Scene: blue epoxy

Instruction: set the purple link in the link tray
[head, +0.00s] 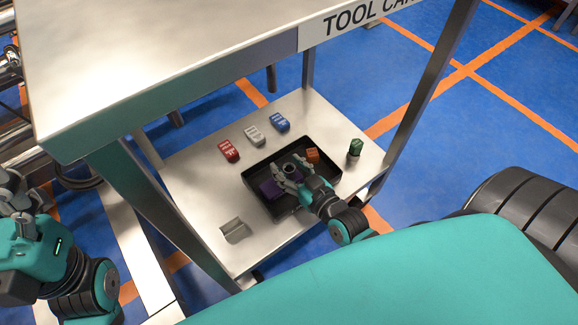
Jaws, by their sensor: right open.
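The black link tray (254,181) lies on the lower shelf of the tool cart. The purple link (267,188) is inside the tray, in its left part, and looks to rest on the tray floor. My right gripper (282,177) reaches into the tray from the right. Its fingers are open at the purple link and hide part of it. I cannot tell if they touch it. An orange link (312,155) is in the tray's far right corner. My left gripper (22,200) is at the left edge, away from the cart, and its fingers are unclear.
Red (229,151), white (254,135) and blue (279,123) pieces lie behind the tray. A green piece (355,148) stands right of it. A metal bracket (235,230) lies front left. The cart's top (160,50) overhangs the shelf, with legs at its corners.

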